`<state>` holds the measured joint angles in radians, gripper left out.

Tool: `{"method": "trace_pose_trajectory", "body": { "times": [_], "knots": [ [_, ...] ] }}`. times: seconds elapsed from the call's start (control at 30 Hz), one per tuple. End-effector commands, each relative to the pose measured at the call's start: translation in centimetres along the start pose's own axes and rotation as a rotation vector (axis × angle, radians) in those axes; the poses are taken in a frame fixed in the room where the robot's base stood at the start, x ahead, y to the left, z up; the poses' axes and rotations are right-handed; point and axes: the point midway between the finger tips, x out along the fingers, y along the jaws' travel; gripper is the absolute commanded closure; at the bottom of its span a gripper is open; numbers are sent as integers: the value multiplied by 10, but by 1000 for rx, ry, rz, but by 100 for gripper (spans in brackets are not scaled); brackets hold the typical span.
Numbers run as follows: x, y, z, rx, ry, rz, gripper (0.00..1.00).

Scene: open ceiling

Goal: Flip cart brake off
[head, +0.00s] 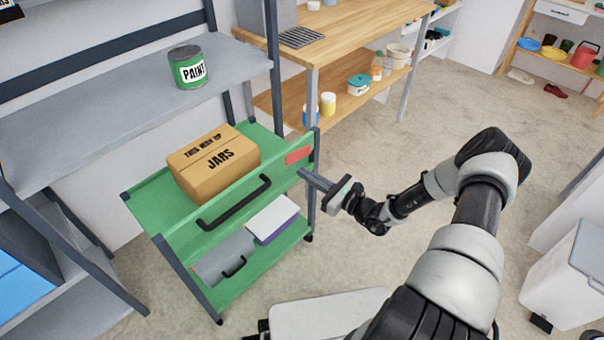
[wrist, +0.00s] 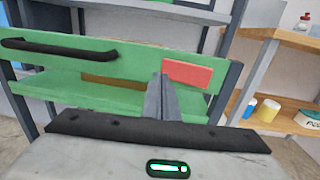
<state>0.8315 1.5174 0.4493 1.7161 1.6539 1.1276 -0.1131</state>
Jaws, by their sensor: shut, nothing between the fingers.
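The green cart (head: 172,238) stands beside the grey shelf, with dark corner posts and a black handle (head: 234,202) on its near side. A flat red panel (head: 298,155) is on the same side, right of the handle; it also shows in the wrist view (wrist: 190,74). I cannot tell whether this panel is the brake. My gripper (head: 303,173) is shut and empty, its fingertips pointing at the cart just below the red panel. In the wrist view the fingers (wrist: 159,82) overlap the panel's lower left corner; contact is unclear. A dark caster shows at the cart's lower right.
A cardboard box (head: 213,163) marked JARS sits on the cart's top, with a white-topped item (head: 270,218) and a grey bin (head: 224,258) below. A paint can (head: 187,68) stands on the grey shelf. A wooden workbench (head: 345,35) stands behind.

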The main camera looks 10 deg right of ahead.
Motion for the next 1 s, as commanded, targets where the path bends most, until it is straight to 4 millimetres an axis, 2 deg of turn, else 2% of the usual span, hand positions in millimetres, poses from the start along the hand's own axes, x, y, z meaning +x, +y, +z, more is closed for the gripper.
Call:
{"method": "trace_pose_trajectory", "body": {
  "times": [0.03,0.2,0.4,0.6,1.0],
  "knots": [
    [-15,3,2,3,1,-4,100],
    [-54,15,1,3,0,-4,100],
    [-84,24,1,2,0,-1,100],
    [-94,27,0,1,-1,-1,100],
    [-95,28,0,0,-1,0,100]
  ]
}}
